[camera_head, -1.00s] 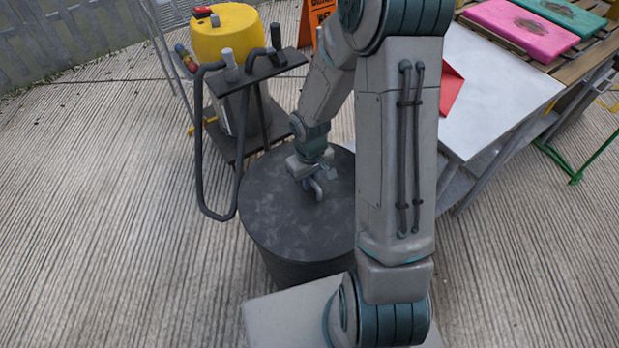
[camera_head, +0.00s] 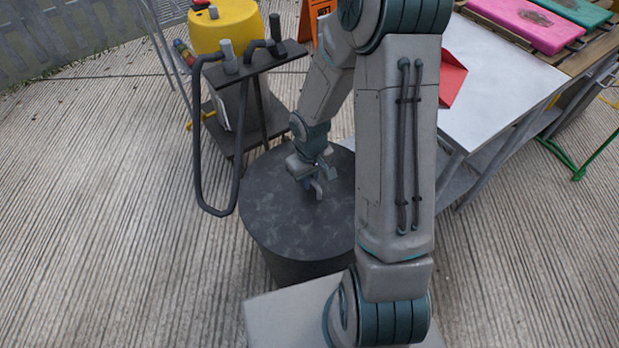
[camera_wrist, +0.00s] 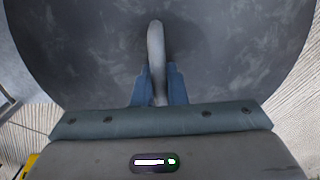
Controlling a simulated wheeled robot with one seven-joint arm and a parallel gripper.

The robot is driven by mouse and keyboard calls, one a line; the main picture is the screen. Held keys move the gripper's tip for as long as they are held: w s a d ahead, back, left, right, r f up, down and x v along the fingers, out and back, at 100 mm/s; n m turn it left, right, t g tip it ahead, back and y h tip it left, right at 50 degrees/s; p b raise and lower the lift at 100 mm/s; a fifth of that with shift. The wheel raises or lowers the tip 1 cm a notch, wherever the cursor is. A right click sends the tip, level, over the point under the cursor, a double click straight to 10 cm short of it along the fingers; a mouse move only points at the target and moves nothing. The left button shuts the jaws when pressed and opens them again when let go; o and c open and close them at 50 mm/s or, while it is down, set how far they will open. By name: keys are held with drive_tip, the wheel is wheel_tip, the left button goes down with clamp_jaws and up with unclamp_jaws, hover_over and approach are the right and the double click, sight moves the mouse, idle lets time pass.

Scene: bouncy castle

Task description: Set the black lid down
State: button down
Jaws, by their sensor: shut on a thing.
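The black lid (camera_head: 290,222) is a dark, round, scuffed disc on top of a dark drum-like body (camera_head: 300,269) in the head view. I cannot tell whether the lid rests on that body or is just above it. The lid fills most of the wrist view (camera_wrist: 90,60). A grey curved handle (camera_wrist: 156,50) stands up from the lid's middle. My gripper (camera_wrist: 157,85) is shut on this handle, with a blue finger on each side. In the head view my gripper (camera_head: 316,183) is over the lid's middle, and my arm hides the lid's right edge.
A dark cart with a looped handle (camera_head: 195,140) stands close behind and left of the lid. A yellow drum (camera_head: 228,32) is beyond it. A pale table (camera_head: 500,85) with a red object (camera_head: 452,78) stands at right. Ribbed floor is clear at left (camera_head: 100,230).

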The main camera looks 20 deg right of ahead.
drive_tip(key=shift+f, duration=0.4)
drive_tip(key=c, duration=1.4)
unclamp_jaws()
drive_tip(key=shift+r, duration=0.15)
wheel_tip(320, 180, up, 14)
drive_tip(key=p, duration=0.4)
drive_tip(key=s+r+m+t+p, duration=0.1)
drive_tip(key=s+r+p, duration=0.3)
drive_tip(key=r, duration=0.6)
drive_tip(key=s+r+m+t+p, duration=0.1)
drive_tip(key=s+r+p, duration=0.4)
drive_tip(key=r, duration=0.5)
drive_tip(key=s+r+m+p, duration=0.1)
drive_tip(key=s+r+p, duration=0.3)
drive_tip(key=r+p, duration=0.3)
drive_tip(key=shift+s+r+m+t, duration=0.15)
drive_tip(key=shift+r+m+t, duration=0.05)
drive_tip(key=shift+r, duration=0.75)
drive_tip(key=shift+s+r+m+t, duration=0.1)
drive_tip(key=shift+r+m+t, duration=0.1)
drive_tip(key=shift+r, duration=0.7)
